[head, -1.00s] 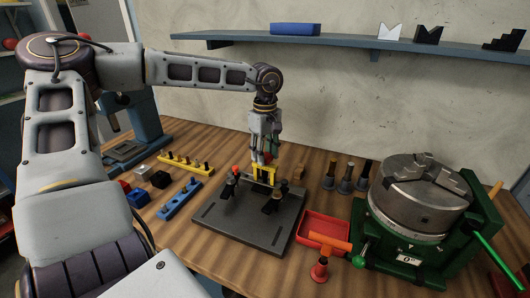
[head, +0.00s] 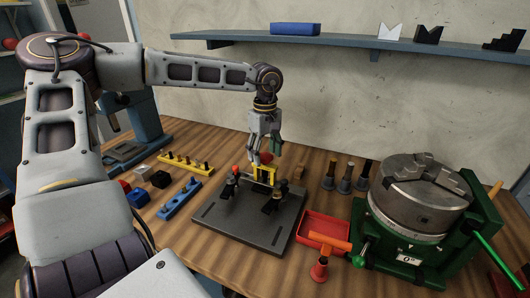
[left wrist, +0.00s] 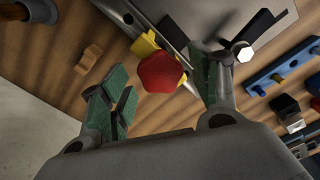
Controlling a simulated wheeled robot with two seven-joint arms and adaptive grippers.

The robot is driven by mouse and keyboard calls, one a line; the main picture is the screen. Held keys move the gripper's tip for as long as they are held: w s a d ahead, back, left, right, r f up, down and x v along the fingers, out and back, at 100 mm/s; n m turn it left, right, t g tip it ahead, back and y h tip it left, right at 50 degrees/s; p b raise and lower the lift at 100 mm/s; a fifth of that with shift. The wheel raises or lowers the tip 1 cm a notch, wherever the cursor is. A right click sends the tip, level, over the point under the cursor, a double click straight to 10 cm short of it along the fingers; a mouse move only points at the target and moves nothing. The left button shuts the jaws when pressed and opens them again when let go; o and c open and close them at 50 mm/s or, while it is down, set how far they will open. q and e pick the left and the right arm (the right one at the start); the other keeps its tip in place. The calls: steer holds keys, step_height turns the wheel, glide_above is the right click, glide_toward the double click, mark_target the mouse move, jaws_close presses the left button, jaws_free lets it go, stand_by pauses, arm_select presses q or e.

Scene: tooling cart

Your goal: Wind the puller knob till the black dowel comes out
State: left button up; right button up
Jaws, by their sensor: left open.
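The red puller knob (head: 266,157) sits on top of the yellow puller frame (head: 263,175), which stands on the dark grey base plate (head: 247,222). My left gripper (head: 265,148) is open just above the knob, with its fingers spread. In the left wrist view the red knob (left wrist: 161,73) shows as a faceted shape between the two open green-padded fingers (left wrist: 165,92), and no finger clearly touches it. Part of the yellow frame (left wrist: 143,46) shows behind it. I cannot make out the black dowel; the frame and gripper hide that spot. My right gripper is not in view.
Black clamps (head: 273,202) stand on the plate beside the puller. A red tray (head: 323,229) and a green-based chuck (head: 418,195) are to the right. A blue rack (head: 180,198) and a yellow rack (head: 186,163) lie to the left. A small wooden block (head: 298,172) stands behind.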

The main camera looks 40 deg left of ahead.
arm_select(q)
step_height(320, 180, up, 12)
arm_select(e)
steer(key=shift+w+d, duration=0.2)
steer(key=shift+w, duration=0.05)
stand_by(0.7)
arm_select(q)
steer(key=shift+r, duration=0.1)
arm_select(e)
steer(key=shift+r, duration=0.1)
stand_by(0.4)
arm_select(q)
step_height(320, 180, up, 20)
steer(key=p, duration=2)
glide_above(265, 155)
steer(key=shift+r+p, duration=0.5)
steer(key=shift+p, duration=0.05)
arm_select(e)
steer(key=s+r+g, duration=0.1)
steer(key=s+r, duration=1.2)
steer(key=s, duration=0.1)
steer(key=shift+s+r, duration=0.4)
arm_select(q)
steer(key=shift+r+p, duration=0.45)
steer(key=shift+p, duration=0.05)
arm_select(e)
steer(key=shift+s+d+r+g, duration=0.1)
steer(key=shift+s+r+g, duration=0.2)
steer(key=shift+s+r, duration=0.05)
